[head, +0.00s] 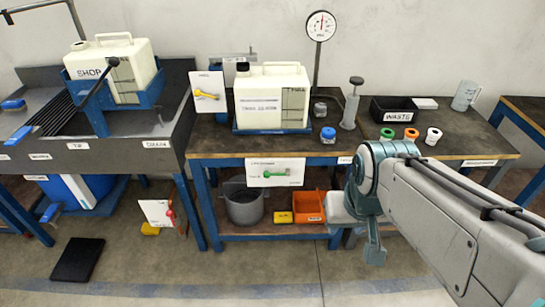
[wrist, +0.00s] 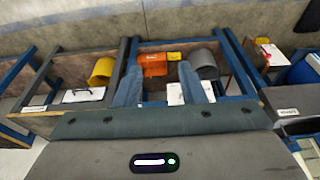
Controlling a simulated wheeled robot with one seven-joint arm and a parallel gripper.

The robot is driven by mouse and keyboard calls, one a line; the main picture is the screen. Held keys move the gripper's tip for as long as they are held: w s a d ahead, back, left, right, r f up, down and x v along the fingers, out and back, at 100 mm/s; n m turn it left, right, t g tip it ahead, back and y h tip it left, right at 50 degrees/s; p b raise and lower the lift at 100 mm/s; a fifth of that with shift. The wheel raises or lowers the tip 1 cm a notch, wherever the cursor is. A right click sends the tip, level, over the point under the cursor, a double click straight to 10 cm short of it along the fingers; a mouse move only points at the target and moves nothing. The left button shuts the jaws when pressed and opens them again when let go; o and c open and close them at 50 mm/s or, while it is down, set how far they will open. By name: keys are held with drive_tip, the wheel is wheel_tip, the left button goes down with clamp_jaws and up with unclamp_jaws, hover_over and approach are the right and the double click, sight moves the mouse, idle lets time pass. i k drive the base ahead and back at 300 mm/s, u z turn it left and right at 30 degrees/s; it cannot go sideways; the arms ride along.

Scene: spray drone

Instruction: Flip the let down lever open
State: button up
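Three levers on white panels show in the head view. A green lever (head: 280,173) lies roughly level on the middle bench's front. A yellow lever (head: 207,95) lies roughly level beside the labelled jug. A red lever (head: 169,211) hangs low at the left. The panel print is too small to tell which is the let down lever. My gripper (head: 374,245) is low in front of the bench, right of the green lever and apart from it. In the wrist view, my gripper (wrist: 160,88) has its blue fingers spread with nothing visibly held; one partly covers a white panel (wrist: 174,95).
A white jug (head: 272,97) stands on the middle bench (head: 225,143), with a dial gauge (head: 321,27) behind. A grey bucket (head: 244,203) and orange bin (head: 309,207) sit on the lower shelf. A black mat (head: 78,260) lies on the floor; floor in front of the bench is clear.

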sight(267, 174)
drive_tip(key=k, duration=0.6)
drive_tip(key=u, duration=0.55)
drive_tip(key=i, duration=1.5)
drive_tip(key=z, duration=0.55)
